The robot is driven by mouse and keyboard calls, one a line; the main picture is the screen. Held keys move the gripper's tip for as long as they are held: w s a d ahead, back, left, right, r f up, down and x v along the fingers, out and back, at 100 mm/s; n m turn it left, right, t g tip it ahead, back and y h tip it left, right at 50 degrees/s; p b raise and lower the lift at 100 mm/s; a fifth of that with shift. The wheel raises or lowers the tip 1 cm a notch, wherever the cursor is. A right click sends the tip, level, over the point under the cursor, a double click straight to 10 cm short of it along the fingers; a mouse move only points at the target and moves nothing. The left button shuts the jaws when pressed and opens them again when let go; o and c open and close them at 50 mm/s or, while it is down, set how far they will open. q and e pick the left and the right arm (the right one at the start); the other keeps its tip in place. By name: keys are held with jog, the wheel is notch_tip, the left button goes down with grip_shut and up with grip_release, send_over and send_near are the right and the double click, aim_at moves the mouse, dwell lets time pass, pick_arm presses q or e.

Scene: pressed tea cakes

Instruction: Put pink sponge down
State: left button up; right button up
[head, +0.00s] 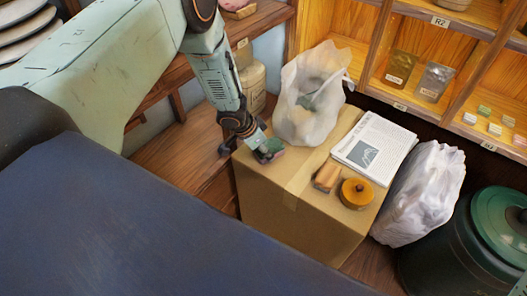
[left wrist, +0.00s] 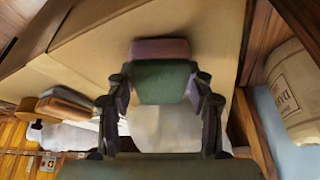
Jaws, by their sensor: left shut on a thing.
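The pink sponge (head: 271,149) has a pink layer and a green layer. My left gripper (head: 252,146) is shut on it at the left part of the cardboard box's top (head: 290,182). In the left wrist view the sponge (left wrist: 162,82) sits between the two fingers, green side nearer the camera and pink side beyond. The box top lies right behind it. I cannot tell whether the sponge touches the box.
On the box are a white plastic bag (head: 308,115), a stack of printed papers (head: 375,147), a wooden-handled brush (head: 326,176) and a round orange-yellow object (head: 356,193). Another white bag (head: 425,190) and a green bin (head: 475,245) stand right. The box's front-left top is clear.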

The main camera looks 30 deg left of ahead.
pick_arm(q)
jog(key=shift+s+r, duration=0.15)
jog(key=o, duration=0.9)
jog(key=shift+f, duration=0.3)
jog(key=o, duration=0.3)
jog(key=shift+r, duration=0.1)
jog(key=shift+a+r, duration=0.1)
jog(key=shift+r, duration=0.25)
jog(key=shift+s+a+r+p, duration=0.1)
jog(key=shift+s+a+p, duration=0.2)
jog(key=shift+s+a, duration=1.1)
jog(key=shift+s+a+r+p, duration=0.15)
jog(key=shift+s+a+p, duration=0.3)
jog(key=shift+s, duration=1.75)
jog(key=shift+s+a+r+p, duration=0.1)
jog(key=shift+s+a+p, duration=0.1)
jog(key=shift+s+a, duration=1.25)
